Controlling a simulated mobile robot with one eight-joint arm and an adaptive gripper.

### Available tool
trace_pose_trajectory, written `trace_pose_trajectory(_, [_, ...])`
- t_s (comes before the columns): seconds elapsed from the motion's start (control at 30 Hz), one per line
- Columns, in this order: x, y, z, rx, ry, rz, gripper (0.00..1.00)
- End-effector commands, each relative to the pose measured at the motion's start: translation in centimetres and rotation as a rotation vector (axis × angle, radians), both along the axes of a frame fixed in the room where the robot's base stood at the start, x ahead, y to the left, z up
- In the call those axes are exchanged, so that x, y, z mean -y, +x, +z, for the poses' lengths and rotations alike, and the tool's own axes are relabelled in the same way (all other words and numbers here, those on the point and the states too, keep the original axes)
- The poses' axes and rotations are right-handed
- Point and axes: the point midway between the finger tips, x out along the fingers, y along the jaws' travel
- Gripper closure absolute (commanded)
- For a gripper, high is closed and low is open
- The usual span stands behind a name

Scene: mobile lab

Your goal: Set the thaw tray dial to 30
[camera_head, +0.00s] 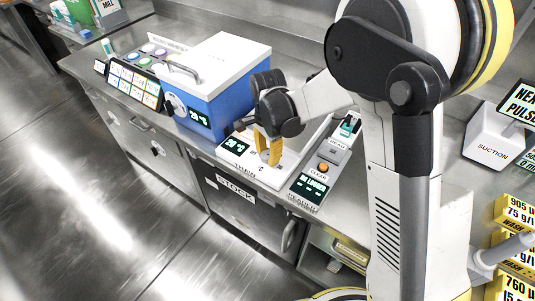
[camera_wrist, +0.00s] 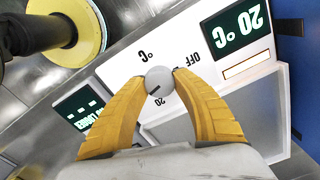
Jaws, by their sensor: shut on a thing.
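The thaw tray (camera_head: 288,176) is a white unit on the steel bench, with a dark display (camera_head: 234,145) reading 20 °C. In the wrist view its display (camera_wrist: 240,28) appears upside down. The round grey dial (camera_wrist: 161,77) sits between my two yellow fingers, with a short black mark on its lower left side, near the printed 20. OFF is printed to its upper right. My gripper (camera_wrist: 158,82) points down at the panel and is shut on the dial. In the head view the fingers (camera_head: 268,150) largely hide the dial.
A blue box with a white lid (camera_head: 222,62) stands left of the tray, with its own dial (camera_head: 174,104) and display. A logger unit with an orange button (camera_head: 323,167) stands close on the right. A suction unit (camera_head: 492,140) is farther right.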

Motion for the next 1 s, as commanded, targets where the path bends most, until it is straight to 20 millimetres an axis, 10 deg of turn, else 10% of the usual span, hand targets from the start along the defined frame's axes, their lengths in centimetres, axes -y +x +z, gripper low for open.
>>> trace_pose_trajectory(1.0, [0.11, -0.10, -0.04, 0.000, -0.001, -0.264, 0.97])
